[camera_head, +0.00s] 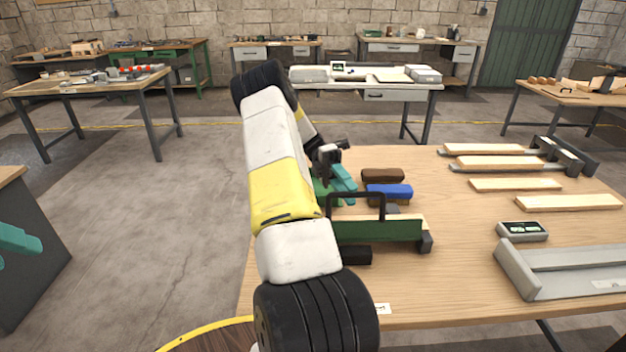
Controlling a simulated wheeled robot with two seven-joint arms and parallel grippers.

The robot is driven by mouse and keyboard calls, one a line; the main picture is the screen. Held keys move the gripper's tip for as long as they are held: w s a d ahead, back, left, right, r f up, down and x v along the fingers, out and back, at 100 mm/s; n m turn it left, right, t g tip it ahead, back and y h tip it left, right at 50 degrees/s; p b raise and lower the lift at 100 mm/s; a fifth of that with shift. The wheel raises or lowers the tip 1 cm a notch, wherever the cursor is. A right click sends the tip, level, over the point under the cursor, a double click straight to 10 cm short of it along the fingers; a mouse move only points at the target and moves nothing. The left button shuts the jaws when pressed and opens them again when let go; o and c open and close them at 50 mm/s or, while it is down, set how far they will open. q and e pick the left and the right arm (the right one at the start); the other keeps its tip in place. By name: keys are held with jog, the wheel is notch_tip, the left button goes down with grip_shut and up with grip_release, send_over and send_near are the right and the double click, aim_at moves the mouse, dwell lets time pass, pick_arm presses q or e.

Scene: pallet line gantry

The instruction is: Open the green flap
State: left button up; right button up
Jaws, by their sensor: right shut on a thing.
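The green flap (376,231) stands upright near the front left of the wooden table, with a black arched handle (356,194) above it. My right arm reaches across the middle of the view and covers the flap's left end. My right gripper (346,188), with teal fingers, is at the handle's top bar and is shut on it; the exact contact is partly hidden. My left gripper (16,243) shows only as teal fingers at the left edge; they are apart, empty and far from the flap.
Wooden strips (515,185), a small display box (522,231) and a grey tray (520,278) occupy the table's right side. Bare tabletop lies between.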

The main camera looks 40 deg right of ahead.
jog(key=shift+o, duration=0.3)
jog(key=shift+s+a+r, duration=0.15)
jog(key=shift+a+r, duration=0.05)
jog(key=shift+r, duration=0.75)
jog(key=shift+s+a+r, duration=0.1)
jog(key=shift+a+r, duration=0.1)
jog(key=shift+r, duration=0.75)
jog(key=s+a, duration=0.3)
jog(key=a, duration=0.1)
jog(key=s+a, duration=0.3)
jog(key=a, duration=0.1)
jog(key=s+a+r, duration=0.1)
jog(key=s+a, duration=0.2)
jog(key=a, duration=0.1)
jog(key=shift+s+r, duration=0.1)
jog(key=shift+s, duration=0.05)
jog(key=shift+c, duration=0.3)
